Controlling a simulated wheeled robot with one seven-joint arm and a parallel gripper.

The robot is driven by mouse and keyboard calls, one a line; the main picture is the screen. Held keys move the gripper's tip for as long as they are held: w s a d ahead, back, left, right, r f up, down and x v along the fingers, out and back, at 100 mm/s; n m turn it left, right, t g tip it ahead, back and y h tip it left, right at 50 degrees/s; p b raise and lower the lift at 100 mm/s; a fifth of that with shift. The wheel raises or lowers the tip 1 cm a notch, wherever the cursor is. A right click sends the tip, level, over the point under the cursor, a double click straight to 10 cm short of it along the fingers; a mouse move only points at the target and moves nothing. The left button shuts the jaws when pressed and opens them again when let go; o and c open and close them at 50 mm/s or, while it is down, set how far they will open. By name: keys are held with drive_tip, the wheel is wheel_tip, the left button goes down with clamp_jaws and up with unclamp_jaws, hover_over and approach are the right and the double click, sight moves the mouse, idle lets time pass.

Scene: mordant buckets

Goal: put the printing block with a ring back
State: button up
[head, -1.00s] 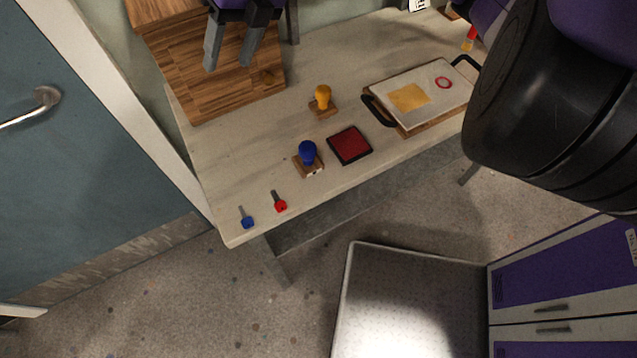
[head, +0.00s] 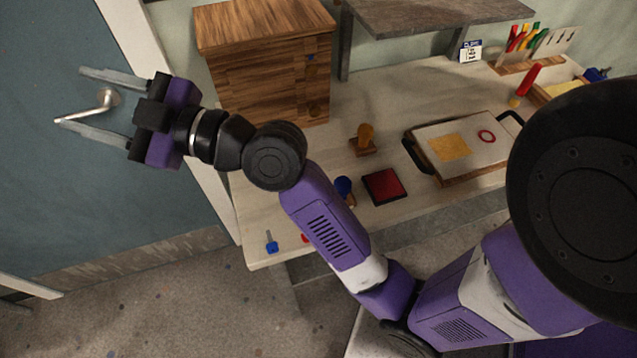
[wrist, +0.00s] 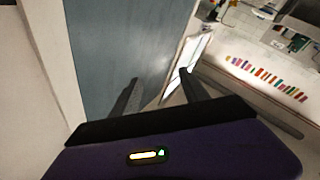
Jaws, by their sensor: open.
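Two printing blocks stand on the bench. One has an orange-yellow knob, the yellow-knobbed block (head: 365,138). The other is the blue-knobbed block (head: 344,186), partly hidden behind my arm. Their undersides do not show, so I cannot tell which bears a ring. A red ring print (head: 487,136) and a yellow square print are on the sheet on the board (head: 470,163). A red ink pad (head: 384,186) lies beside the blue-knobbed block. My gripper (head: 70,97) is open and empty, in front of the door, left of and apart from the blocks; its fingers also show in the wrist view (wrist: 158,84).
A wooden drawer cabinet (head: 262,85) stands at the bench's back left, beside a grey raised shelf (head: 430,14). A blue key-like item (head: 271,243) lies near the front left edge. A door handle (head: 105,100) is behind my gripper. Coloured tools stand in a rack (head: 530,55) at back right.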

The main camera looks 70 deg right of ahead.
drive_tip(key=s+a+f+m+g+h, duration=0.3)
drive_tip(key=s+f+m+h, duration=0.2)
drive_tip(key=s+f+m, duration=0.8)
drive_tip(key=s+f+n+g, duration=0.1)
drive_tip(key=s+f, duration=0.3)
drive_tip(key=s, duration=0.7)
drive_tip(key=s+d+f+n+g+y, duration=0.1)
drive_tip(key=s+f+n, duration=0.2)
drive_tip(key=s, duration=0.8)
drive_tip(key=shift+d+f+n, duration=0.25)
drive_tip(key=shift+f+n, duration=0.15)
drive_tip(key=shift+f, duration=0.6)
drive_tip(key=shift+s, duration=0.1)
